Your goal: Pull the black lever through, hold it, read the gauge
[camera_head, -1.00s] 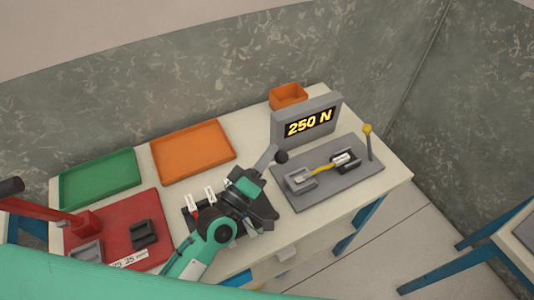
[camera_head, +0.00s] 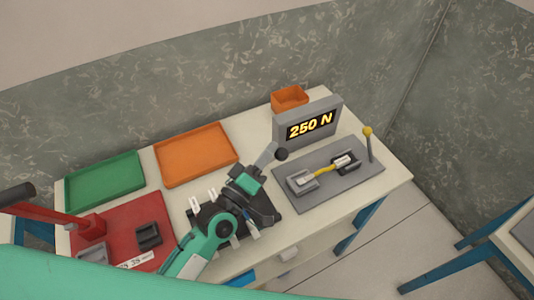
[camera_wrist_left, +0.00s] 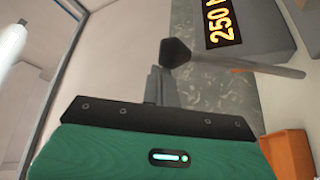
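The lever's black knob (camera_head: 281,155) is beside the tips of my left gripper (camera_head: 268,154) in the head view. In the left wrist view the black knob (camera_wrist_left: 176,52) is at the fingertips (camera_wrist_left: 162,72), with its grey rod running right; I cannot tell whether they touch. The left fingers look shut together, with nothing visible between them. The gauge (camera_head: 311,125) reads 250 N in yellow digits. In front of it, a grey plate (camera_head: 330,190) carries two clamps with a yellow cable (camera_head: 325,171) between them. My right gripper is not in view.
A yellow-knobbed lever (camera_head: 368,131) stands at the plate's right. An orange bin (camera_head: 289,97) is behind the gauge. Green (camera_head: 104,179) and orange (camera_head: 196,153) trays lie at back left. A red press (camera_head: 89,227) with a black handle is at front left. A dark holder lies under my left arm.

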